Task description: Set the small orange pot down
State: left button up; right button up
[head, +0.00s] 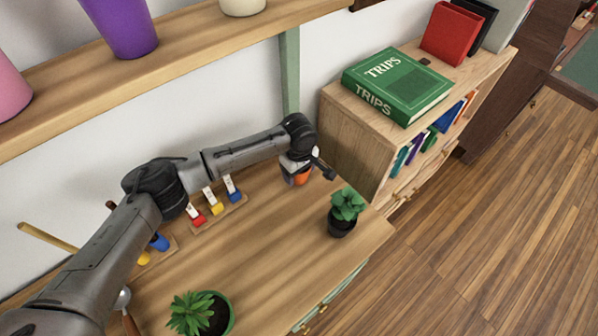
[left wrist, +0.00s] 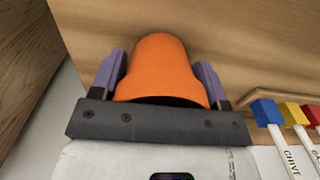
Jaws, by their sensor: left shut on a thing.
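The small orange pot (left wrist: 158,68) is between the two purple-grey fingers of my left gripper (left wrist: 160,80) in the left wrist view. The gripper is shut on it. In the head view the orange pot (head: 302,177) shows partly below my left gripper (head: 298,172), at the back right of the wooden table (head: 290,240). The gripper covers much of it there. I cannot tell whether the pot touches the tabletop. My right gripper is in neither view.
Plant markers (head: 216,206) with red, yellow and blue tips stand in a wooden holder left of the gripper. A potted plant (head: 344,212) stands to the right front, another (head: 198,312) at the front. A shelf with a green book (head: 396,84) adjoins the table. The middle tabletop is clear.

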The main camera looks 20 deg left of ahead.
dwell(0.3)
pick_arm(q)
jog(key=o, duration=0.9)
notch_tip(320, 180, up, 12)
jog(key=p, duration=0.4)
jog(key=shift+w+r, duration=0.1)
jog(key=shift+r, duration=0.05)
jog(key=shift+d, duration=0.1)
